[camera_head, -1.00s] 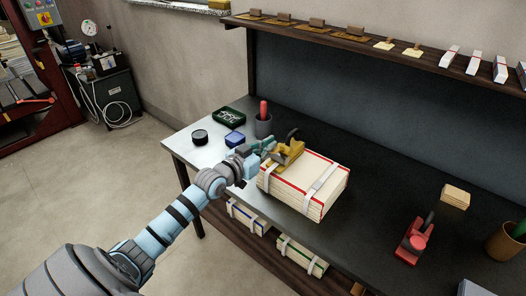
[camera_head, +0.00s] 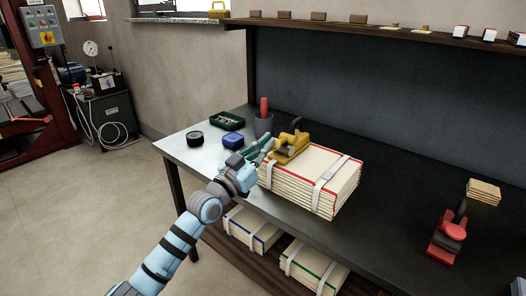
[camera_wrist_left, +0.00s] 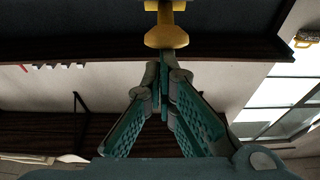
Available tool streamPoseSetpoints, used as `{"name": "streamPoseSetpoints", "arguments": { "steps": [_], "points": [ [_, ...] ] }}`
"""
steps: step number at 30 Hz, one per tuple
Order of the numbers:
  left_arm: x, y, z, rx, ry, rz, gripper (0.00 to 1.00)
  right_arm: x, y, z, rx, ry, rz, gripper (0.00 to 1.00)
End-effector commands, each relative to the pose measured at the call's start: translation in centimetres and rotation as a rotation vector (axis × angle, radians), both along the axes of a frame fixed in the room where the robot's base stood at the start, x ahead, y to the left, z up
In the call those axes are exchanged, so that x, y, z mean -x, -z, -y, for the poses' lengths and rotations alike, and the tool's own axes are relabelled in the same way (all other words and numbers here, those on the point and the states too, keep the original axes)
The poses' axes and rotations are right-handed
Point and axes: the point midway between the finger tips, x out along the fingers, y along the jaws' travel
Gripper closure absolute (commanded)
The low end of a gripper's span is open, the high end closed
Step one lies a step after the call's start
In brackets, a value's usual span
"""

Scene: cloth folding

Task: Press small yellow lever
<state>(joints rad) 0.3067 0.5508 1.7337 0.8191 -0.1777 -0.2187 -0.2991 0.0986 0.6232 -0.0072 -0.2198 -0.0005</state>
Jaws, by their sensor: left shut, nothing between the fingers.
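A yellow strapping tool (camera_head: 289,149) with a dark upright handle sits on top of a strapped stack of red-edged boards or paper (camera_head: 330,184). My left gripper (camera_head: 266,150) is shut and empty, just left of the tool. In the left wrist view, the shut fingertips (camera_wrist_left: 165,67) point at a rounded yellow end piece (camera_wrist_left: 166,37), probably the small lever, right in front of them. I cannot tell whether they touch it. The lever is too small to pick out in the head view. My right gripper is not in view.
A red tool (camera_head: 447,238) is at the right. A shelf (camera_head: 400,33) runs above.

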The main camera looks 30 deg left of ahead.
Motion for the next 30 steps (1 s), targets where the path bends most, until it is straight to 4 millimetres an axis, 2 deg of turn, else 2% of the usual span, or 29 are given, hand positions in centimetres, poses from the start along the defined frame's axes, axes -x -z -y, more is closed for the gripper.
{"name": "streamPoseSetpoints", "arguments": {
  "steps": [5,8,9,15,18,21,24,30],
  "points": [
    [0.4,-2.0,0.2,0.000,0.005,0.000,1.00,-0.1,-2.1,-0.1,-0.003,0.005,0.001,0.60],
    [0.8,-4.1,0.5,-0.001,0.014,0.001,1.00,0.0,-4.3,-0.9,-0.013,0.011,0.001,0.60],
    [1.3,-4.3,0.4,-0.001,0.014,-0.004,1.00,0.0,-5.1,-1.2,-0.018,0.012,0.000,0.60],
    [6.2,-3.0,-0.3,-0.002,0.016,-0.007,1.00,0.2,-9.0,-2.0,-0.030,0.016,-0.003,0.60],
    [8.2,-2.4,-0.6,-0.001,0.016,-0.004,1.00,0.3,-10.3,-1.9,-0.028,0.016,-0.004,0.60],
    [9.6,-1.8,-0.8,0.001,0.016,-0.001,1.00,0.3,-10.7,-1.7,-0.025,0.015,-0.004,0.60],
    [10.3,-1.5,-0.9,0.000,0.015,0.001,1.00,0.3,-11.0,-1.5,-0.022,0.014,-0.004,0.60],
    [10.5,-1.2,-0.9,0.001,0.016,0.002,1.00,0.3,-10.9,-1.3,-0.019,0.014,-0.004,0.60]
  ]
}}
